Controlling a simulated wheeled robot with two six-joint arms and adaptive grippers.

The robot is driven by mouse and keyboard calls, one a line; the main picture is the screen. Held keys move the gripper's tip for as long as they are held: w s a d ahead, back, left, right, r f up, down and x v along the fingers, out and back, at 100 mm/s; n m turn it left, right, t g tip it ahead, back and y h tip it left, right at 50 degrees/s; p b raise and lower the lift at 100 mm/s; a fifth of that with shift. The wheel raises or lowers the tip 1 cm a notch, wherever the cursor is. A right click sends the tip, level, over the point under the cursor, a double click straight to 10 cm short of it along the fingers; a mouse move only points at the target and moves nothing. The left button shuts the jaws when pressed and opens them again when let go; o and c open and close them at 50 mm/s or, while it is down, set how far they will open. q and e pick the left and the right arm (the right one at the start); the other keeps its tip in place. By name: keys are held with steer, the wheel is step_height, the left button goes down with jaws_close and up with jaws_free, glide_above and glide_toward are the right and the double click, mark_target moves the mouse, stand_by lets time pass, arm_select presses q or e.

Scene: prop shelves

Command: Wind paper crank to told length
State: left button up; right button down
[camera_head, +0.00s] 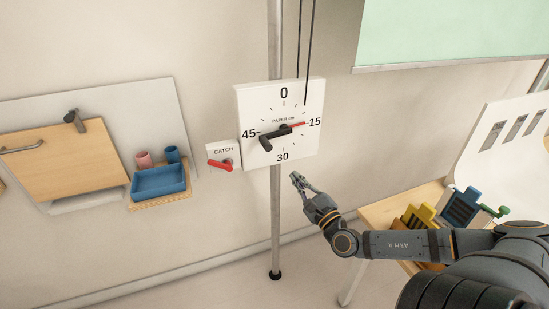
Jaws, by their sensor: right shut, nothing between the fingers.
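The white square paper dial (272,93) is fixed on a pole against the wall and is marked 0, 15, 30 and 45. Its red pointer (297,125) points close to 15. A dark crank (268,138) sits at the dial's centre, with its handle end to the lower left, near 45. A small box labelled CATCH (223,150) is at the dial's left, with a red lever (220,164) on it. My right gripper (297,179) is shut and empty, below and to the right of the dial, apart from it. My left gripper is not in view.
A green sheet (450,30) hangs at upper right. A wooden table (383,212) at right holds yellow and blue items.

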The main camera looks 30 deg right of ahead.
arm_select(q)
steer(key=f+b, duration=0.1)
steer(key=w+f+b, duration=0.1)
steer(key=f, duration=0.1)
arm_select(e)
steer(key=w+a+r, duration=0.2)
steer(key=w+r, duration=0.2)
steer(key=w, duration=0.5)
steer(key=shift+r, duration=0.35)
steer(key=shift+w+d, duration=0.1)
steer(key=shift+w, duration=0.05)
